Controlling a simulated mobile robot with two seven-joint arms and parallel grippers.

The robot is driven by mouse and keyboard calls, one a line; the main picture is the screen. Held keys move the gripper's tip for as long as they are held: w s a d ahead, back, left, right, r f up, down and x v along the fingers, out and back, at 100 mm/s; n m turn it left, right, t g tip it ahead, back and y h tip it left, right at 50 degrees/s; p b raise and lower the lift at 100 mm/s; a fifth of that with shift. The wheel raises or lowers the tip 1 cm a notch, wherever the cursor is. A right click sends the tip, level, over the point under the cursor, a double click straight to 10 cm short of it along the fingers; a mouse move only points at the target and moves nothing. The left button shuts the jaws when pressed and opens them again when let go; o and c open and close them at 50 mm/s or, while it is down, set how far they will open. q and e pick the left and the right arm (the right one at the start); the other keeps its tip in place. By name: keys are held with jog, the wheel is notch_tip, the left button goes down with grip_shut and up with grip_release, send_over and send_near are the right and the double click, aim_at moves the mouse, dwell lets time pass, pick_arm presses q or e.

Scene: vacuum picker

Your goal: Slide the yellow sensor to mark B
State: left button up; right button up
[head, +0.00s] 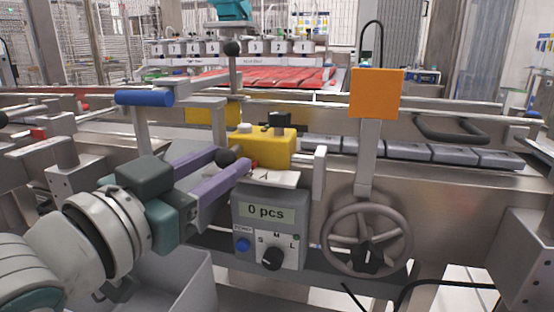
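The yellow sensor (268,150) is a box with a dark part on top, on the rail at the middle of the head view. A dark round knob (226,157) shows at its left side. My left gripper (232,160) reaches in from the left, with its two purple fingers apart and the knob between their tips. I cannot tell whether the fingers press on the knob. A white plate (272,177) with a small red mark lies below the sensor; I cannot read a letter B there. My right gripper is not in view.
A control box (267,213) reading "0 pcs" hangs below the sensor. A handwheel (366,237) and an orange block on a post (376,93) stand to the right. A blue handle (144,98) is at upper left. Grey packs (405,151) line the conveyor behind.

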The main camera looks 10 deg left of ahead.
pick_arm(q)
jog(key=shift+o, duration=1.4)
jog(key=v, duration=1)
jog(key=shift+p, duration=0.45)
jog(key=s+r+n+g+y+p, duration=0.1)
jog(key=s+r+g+y+p, duration=0.1)
jog(key=s+r+g+p, duration=0.75)
jog(key=s+n+g+y+p, duration=0.2)
jog(key=s+g+p, duration=0.4)
jog(key=p, duration=0.8)
notch_tip(320, 180, up, 36)
jog(key=t+p, duration=0.1)
jog(key=p, duration=3.4)
jog(key=shift+a+p, duration=0.35)
jog(key=shift+a, duration=0.1)
